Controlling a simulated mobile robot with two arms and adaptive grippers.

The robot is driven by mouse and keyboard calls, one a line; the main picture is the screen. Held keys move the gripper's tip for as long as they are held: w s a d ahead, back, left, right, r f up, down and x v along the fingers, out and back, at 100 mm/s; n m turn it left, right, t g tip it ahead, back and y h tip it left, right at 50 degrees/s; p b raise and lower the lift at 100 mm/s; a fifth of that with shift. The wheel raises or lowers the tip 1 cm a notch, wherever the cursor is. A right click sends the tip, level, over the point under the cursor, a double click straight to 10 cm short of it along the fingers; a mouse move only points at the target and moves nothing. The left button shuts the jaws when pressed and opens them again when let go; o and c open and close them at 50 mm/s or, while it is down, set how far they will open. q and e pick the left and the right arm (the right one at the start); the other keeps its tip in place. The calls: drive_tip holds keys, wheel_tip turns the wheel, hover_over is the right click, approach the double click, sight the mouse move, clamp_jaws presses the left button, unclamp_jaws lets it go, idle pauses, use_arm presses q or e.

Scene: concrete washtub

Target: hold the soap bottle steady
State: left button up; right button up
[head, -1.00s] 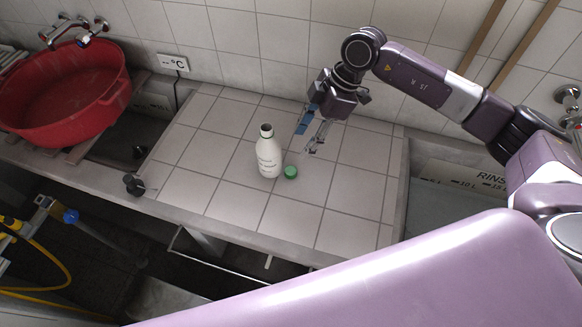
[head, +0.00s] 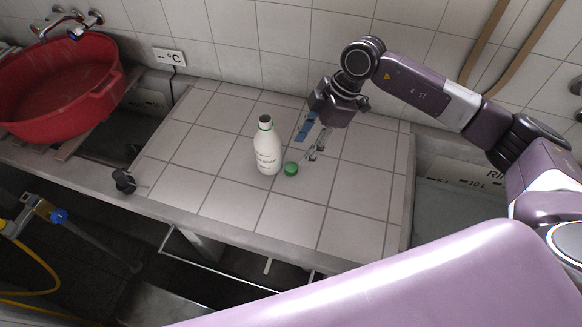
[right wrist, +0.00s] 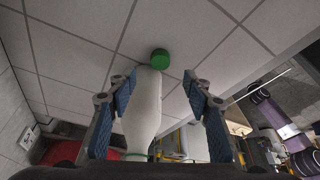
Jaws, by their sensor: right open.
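The white soap bottle (head: 267,152) stands upright on the tiled counter, with a dark open top and a green ring at its neck. A green cap (head: 291,168) lies at its right side. My right gripper (head: 308,143) is open, to the right of the bottle and apart from it. In the right wrist view the bottle (right wrist: 143,108) appears between the two blue-padded fingers of the gripper (right wrist: 160,85), nearer the left one, with clear gaps at the right. The cap (right wrist: 159,59) shows past the fingertips. My left gripper is not in view.
The tiled counter (head: 216,150) is mostly clear around the bottle. A red tub (head: 55,95) stands at the left under a wall tap (head: 68,22). A black knob-like part (head: 124,181) sits at the counter's front left edge. A sunken basin (head: 450,215) lies to the right.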

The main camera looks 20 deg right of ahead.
sight(292, 167)
drive_tip(key=shift+x, duration=1.2)
drive_tip(key=shift+a+f+p, duration=0.15)
drive_tip(key=shift+f+p, duration=0.2)
drive_tip(key=p+x, duration=0.1)
drive_tip(key=x, duration=0.3)
drive_tip(key=shift+f, duration=0.25)
drive_tip(key=c, duration=0.8)
